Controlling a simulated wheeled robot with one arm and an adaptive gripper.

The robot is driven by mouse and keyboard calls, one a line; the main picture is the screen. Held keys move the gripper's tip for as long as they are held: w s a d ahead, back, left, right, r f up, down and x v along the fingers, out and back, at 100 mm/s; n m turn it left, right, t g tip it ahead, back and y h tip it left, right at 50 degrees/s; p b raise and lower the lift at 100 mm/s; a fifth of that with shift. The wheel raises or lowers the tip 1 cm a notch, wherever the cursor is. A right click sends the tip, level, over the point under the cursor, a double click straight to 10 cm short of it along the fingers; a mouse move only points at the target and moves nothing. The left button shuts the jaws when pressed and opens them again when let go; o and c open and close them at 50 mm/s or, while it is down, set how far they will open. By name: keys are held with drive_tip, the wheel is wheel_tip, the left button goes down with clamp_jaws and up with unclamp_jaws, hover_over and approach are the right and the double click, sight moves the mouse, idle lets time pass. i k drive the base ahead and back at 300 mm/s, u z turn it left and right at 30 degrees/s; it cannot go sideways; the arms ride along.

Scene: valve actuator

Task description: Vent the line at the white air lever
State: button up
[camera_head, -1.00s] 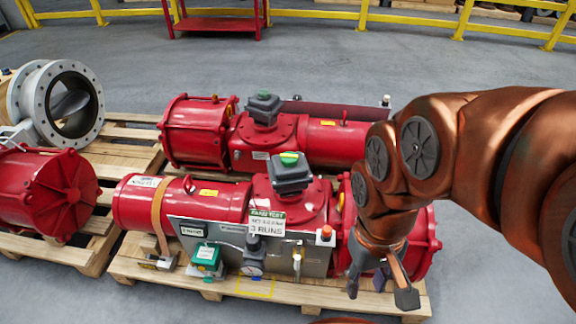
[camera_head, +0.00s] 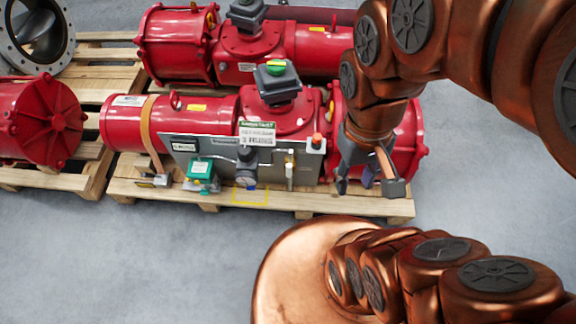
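The white air lever (camera_head: 290,171) is a small pale upright handle on the right part of the grey control panel (camera_head: 225,158), in front of the red valve actuator (camera_head: 205,116). A red-orange button (camera_head: 317,140) sits just right of the lever. My gripper (camera_head: 369,186) hangs pointing down to the right of the lever and panel, apart from the lever in the picture. Its fingers are spread with nothing between them. I cannot tell its depth relative to the panel.
A dial gauge (camera_head: 246,176) and a green-topped box (camera_head: 201,170) are left of the lever. The actuator rests on a wooden pallet (camera_head: 320,203). A second red actuator (camera_head: 180,47) lies behind. Grey floor (camera_head: 150,260) is clear in front.

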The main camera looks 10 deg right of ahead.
sight(289, 174)
drive_tip(key=z, duration=2.65)
drive_tip(key=k, duration=1.6)
drive_tip(key=u, duration=2.2)
